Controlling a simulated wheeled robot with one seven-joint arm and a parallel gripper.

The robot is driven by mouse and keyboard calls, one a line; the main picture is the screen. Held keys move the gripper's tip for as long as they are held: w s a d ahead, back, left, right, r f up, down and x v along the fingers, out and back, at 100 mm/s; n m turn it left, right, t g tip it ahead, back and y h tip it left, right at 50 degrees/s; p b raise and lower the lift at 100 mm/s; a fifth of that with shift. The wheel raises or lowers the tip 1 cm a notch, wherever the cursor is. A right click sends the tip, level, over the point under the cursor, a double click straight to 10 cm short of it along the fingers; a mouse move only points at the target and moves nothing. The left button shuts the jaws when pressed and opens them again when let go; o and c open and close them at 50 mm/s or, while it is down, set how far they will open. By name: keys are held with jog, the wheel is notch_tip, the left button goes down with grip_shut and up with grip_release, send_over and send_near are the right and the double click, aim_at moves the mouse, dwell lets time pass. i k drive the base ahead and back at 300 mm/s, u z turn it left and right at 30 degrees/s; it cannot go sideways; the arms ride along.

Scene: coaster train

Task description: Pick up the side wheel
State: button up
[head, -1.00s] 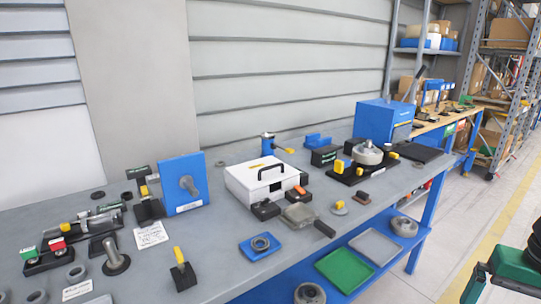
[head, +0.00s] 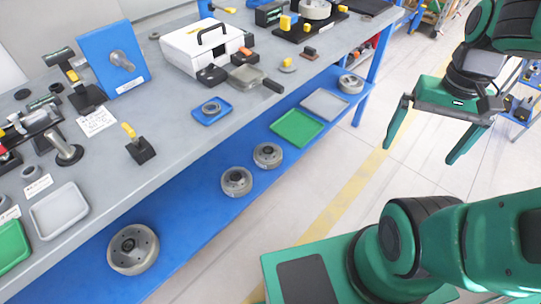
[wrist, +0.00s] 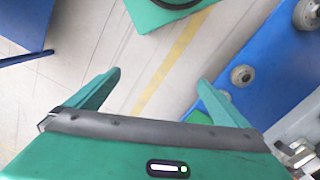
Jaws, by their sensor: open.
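Several grey, round wheels with hub centres lie on the blue lower shelf (head: 190,215): a large one (head: 133,249) at the near left, two smaller ones (head: 237,181) (head: 267,155) mid-shelf, and another (head: 350,83) at the far end. I cannot tell which is the side wheel. My gripper (head: 420,152) is open and empty over the floor, right of the bench and apart from every wheel. In the wrist view, the open fingers (wrist: 160,75) point over bare floor, with wheels (wrist: 308,14) (wrist: 242,76) on the blue shelf to the right.
Green (head: 297,129) and grey (head: 324,104) trays lie farther along the shelf. The grey bench top (head: 175,130) overhangs it and holds a white case (head: 190,50), a blue plate (head: 105,52) and small fixtures. The floor between bench and gripper is clear.

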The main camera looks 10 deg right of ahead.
aim_at(267, 156)
jog(key=u, duration=2.6)
jog(key=i, duration=0.15)
jog(key=z, duration=2.2)
jog(key=i, duration=0.35)
jog(key=u, duration=0.1)
